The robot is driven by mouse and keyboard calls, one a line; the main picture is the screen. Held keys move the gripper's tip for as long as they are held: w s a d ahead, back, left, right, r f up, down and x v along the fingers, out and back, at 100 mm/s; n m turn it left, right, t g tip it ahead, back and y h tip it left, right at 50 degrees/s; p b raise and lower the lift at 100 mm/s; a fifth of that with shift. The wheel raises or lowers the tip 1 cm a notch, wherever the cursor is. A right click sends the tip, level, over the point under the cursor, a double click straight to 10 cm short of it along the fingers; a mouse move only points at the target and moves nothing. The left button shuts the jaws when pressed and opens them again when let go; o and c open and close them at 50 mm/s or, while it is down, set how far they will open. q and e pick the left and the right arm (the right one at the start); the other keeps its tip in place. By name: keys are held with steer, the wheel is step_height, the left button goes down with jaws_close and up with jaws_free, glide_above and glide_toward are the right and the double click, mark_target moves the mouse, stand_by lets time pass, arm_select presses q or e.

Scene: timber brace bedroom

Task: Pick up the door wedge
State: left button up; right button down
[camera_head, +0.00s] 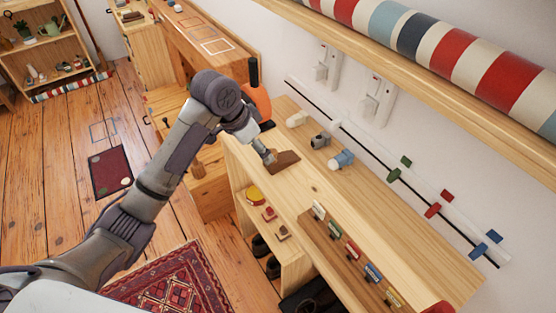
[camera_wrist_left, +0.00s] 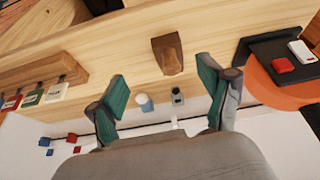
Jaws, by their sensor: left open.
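The door wedge (camera_head: 285,161) is a dark brown wooden piece lying on the light wooden shelf top. In the left wrist view the wedge (camera_wrist_left: 168,54) sits ahead of my fingers, lined up with the space between them. My left gripper (camera_head: 267,155) is just left of the wedge in the head view, and its far side is hidden there. In the wrist view its green-padded fingers are spread wide with nothing between them. I cannot tell the exact height above the wedge. My right gripper is not in view.
Small objects, including a blue-and-white one (camera_head: 341,159) and a grey one (camera_head: 320,140), stand near the wall behind the wedge. An orange item (camera_head: 257,100) stands at the far end. A rack with coloured tags (camera_head: 352,250) runs along the front edge.

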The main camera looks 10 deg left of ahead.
mark_target(276, 158)
arm_select(q)
steer(key=w+f, duration=0.1)
steer(key=w+d+f, duration=0.1)
steer(key=w+f, duration=0.2)
steer(key=shift+w+d+f+p, duration=0.15)
steer(key=shift+d+p, duration=0.1)
steer(key=shift+p, duration=0.05)
steer(key=shift+d+p+x, duration=0.15)
steer(key=shift+p+x, duration=0.15)
steer(key=shift+x, duration=1.05)
steer(key=shift+d+p+x, duration=0.1)
steer(key=shift+p+x, duration=0.15)
steer(key=shift+x, duration=1.1)
steer(key=c, duration=1.3)
